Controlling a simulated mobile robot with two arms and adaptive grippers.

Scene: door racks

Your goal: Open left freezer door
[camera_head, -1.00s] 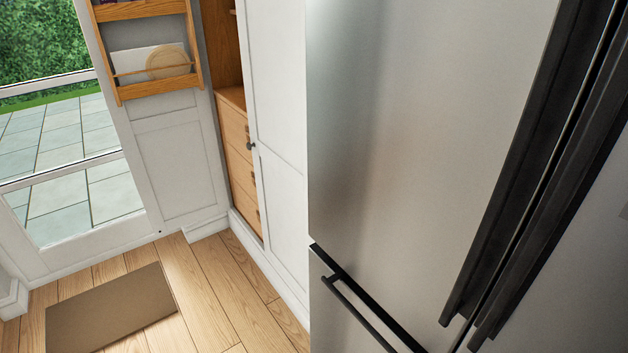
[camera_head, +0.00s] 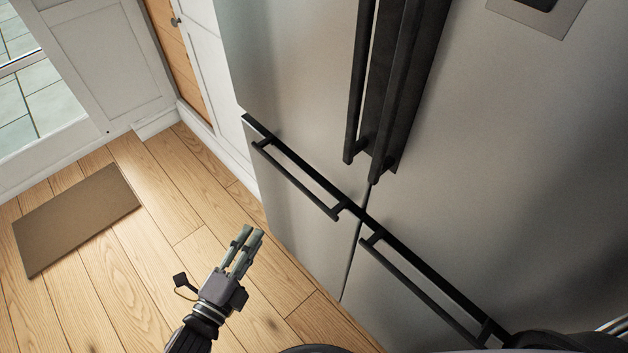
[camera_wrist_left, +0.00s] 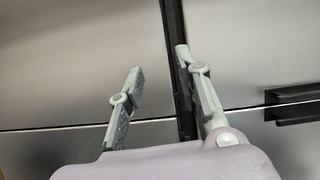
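The left freezer door (camera_head: 305,235) is the lower left steel panel of the fridge in the head view, and it is shut. Its black bar handle (camera_head: 296,181) slants along its top edge. My left gripper (camera_head: 246,234) is below and left of this handle, apart from it, with its fingers pointing up. In the left wrist view my left gripper (camera_wrist_left: 158,62) has its fingers spread with nothing held between them. Steel panels and a long dark bar (camera_wrist_left: 173,40) show beyond the fingers; I cannot tell which handle it is. My right gripper is not in view.
The right freezer door has its own black handle (camera_head: 420,288). Two long upright handles (camera_head: 385,90) hang on the upper doors. White cabinets (camera_head: 205,60) stand left of the fridge. A brown mat (camera_head: 75,218) lies on the wooden floor (camera_head: 130,290), which is otherwise clear.

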